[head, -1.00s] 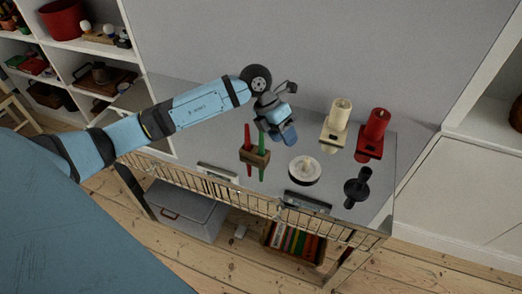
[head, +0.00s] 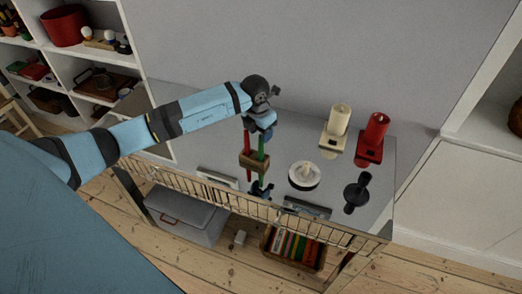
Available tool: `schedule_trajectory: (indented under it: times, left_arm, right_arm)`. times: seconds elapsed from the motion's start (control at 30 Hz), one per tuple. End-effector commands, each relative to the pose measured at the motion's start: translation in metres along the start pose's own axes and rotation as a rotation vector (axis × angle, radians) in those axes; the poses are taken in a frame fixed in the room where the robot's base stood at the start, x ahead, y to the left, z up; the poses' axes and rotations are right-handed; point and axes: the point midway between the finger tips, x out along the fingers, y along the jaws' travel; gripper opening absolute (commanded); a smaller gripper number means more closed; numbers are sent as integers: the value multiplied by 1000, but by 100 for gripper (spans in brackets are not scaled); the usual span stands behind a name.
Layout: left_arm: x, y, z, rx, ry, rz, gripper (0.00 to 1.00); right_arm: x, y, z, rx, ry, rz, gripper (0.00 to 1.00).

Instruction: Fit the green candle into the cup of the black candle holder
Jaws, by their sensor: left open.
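The green candle (head: 261,146) stands upright beside a red candle (head: 246,141) in a small wooden block (head: 254,159) on the shiny table top. The black candle holder (head: 362,182) stands at the right of the table, and its cup appears empty. My left gripper (head: 263,132) is open, pointing down at the top of the green candle. Its fingers hide the candle's upper end, and I cannot tell whether they touch it. My right gripper is not in view.
A white dish with a short candle (head: 304,175) lies between block and black holder. A thick cream candle (head: 340,120) and a thick red candle (head: 376,128) stand on holders behind. A wire rail (head: 230,196) runs along the front edge. The table top (head: 210,135) mirrors things.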

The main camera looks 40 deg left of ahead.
Motion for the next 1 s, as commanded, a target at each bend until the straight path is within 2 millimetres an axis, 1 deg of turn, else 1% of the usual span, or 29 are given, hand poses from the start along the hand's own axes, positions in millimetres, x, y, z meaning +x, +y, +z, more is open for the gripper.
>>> schedule_trajectory:
  times: [0.1, 0.23, 0.33, 0.53, 0.73, 1.0]
  left_arm:
    - [18, -1, 0, -1, 4, -3, 47]
    - [35, -1, 0, 1, 3, -3, 47]
    - [40, 0, 0, 1, 3, -1, 47]
    - [41, 0, 0, 1, 2, -1, 47]
    - [41, 0, 0, 1, 2, -1, 1]
    - [40, 0, 0, 1, 1, -1, 0]
  right_arm:
    - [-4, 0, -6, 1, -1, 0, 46]
    - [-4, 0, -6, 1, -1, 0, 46]
    - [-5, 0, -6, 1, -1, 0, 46]
    - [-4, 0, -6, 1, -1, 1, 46]
    - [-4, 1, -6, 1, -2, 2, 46]
    - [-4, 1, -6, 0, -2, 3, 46]
